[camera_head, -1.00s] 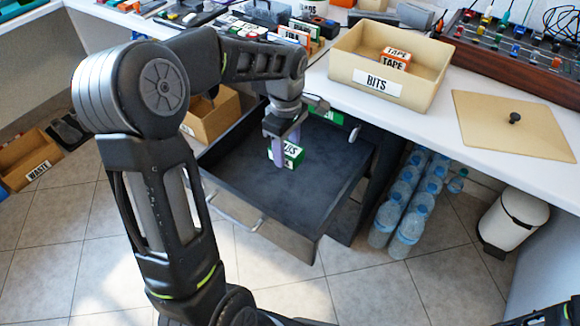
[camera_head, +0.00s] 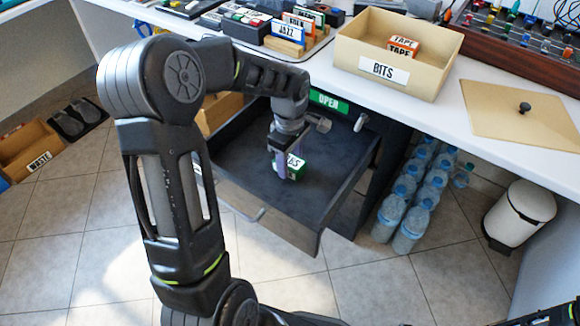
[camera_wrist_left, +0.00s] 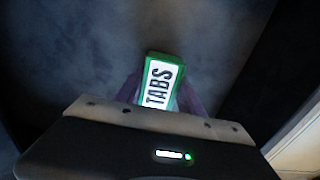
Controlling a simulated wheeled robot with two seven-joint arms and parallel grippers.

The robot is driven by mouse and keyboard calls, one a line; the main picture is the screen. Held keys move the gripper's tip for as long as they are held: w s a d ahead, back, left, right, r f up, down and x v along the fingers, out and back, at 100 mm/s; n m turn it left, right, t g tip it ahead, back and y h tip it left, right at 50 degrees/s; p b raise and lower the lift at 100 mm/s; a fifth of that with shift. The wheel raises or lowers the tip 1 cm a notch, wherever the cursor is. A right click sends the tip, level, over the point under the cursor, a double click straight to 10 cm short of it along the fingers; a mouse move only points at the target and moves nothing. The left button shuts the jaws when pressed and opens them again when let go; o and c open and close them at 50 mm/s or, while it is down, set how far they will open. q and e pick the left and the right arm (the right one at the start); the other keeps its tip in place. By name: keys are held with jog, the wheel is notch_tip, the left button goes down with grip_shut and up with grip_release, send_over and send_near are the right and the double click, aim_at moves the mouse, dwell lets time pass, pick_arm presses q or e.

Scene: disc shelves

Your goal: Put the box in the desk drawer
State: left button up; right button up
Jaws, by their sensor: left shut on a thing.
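The box is small and green with a white label; in the left wrist view its label reads TABS (camera_wrist_left: 163,85). In the head view the box (camera_head: 295,167) is inside the open desk drawer (camera_head: 240,150), partly hidden by my fingers. My left gripper (camera_head: 284,165) is shut on the box, low in the drawer; in the left wrist view its purple fingers flank the box. I cannot tell whether the box touches the drawer floor. The drawer is dark inside, pulled out below the white desk, with a green OPEN label (camera_head: 328,101) behind it. My right gripper is not in view.
On the desk stand a BITS box (camera_head: 385,70) with tape boxes inside, a loose lid (camera_head: 520,113) and a rack of labelled cases (camera_head: 290,35). Water bottles (camera_head: 410,205) and a white bin (camera_head: 520,215) are right of the drawer. A WASTE box (camera_head: 30,150) lies left.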

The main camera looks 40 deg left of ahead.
aim_at(290, 160)
pick_arm(q)
jog(key=shift+f, duration=0.75)
jog(key=shift+f, duration=0.2)
jog(key=o, duration=1.4)
jog(key=shift+r, duration=0.15)
jog(key=shift+r, duration=0.2)
notch_tip(290, 160, up, 12)
jog(key=p, duration=0.3)
jog(key=shift+f, duration=0.15)
